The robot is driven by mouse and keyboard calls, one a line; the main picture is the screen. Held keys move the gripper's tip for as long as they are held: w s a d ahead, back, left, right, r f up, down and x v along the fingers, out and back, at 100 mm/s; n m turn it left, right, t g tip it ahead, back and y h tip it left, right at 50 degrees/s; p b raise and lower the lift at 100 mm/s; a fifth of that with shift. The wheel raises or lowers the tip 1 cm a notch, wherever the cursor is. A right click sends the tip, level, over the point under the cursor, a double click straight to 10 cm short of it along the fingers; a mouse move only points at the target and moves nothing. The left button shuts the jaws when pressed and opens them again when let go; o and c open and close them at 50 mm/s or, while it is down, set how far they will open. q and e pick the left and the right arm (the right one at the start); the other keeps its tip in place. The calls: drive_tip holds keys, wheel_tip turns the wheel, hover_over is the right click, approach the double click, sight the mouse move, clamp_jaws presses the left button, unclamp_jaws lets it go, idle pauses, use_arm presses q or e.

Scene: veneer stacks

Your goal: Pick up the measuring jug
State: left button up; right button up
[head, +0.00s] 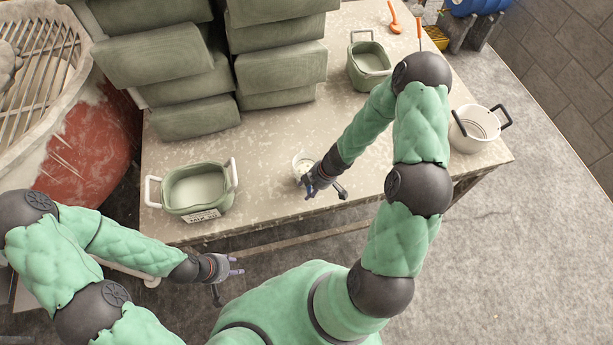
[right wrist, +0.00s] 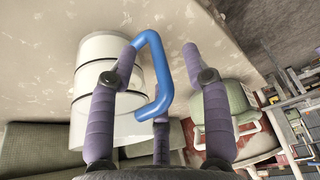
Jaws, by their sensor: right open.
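The measuring jug (head: 303,160) is a small pale vessel on the table in the head view, partly hidden by my right gripper (head: 308,184). In the right wrist view the jug (right wrist: 95,82) is a white cylinder with grey bands and a blue handle (right wrist: 160,85). My right gripper is open, with the handle between its spread fingers. The left finger overlaps the jug's side in that view; I cannot tell whether it touches. My left gripper (head: 236,265) is empty, its fingers apart, in front of the table's near edge.
A green pot with white handles (head: 186,212) stands left of the jug. Stacked green blocks (head: 281,75) fill the back left. A green basket (head: 352,77) stands behind, and a white pot with black handles (head: 461,139) at the right. Bare table (head: 260,210) lies around the jug.

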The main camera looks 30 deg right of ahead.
clamp_jaws()
drive_tip(key=shift+s+a+r, duration=0.1)
idle(0.4)
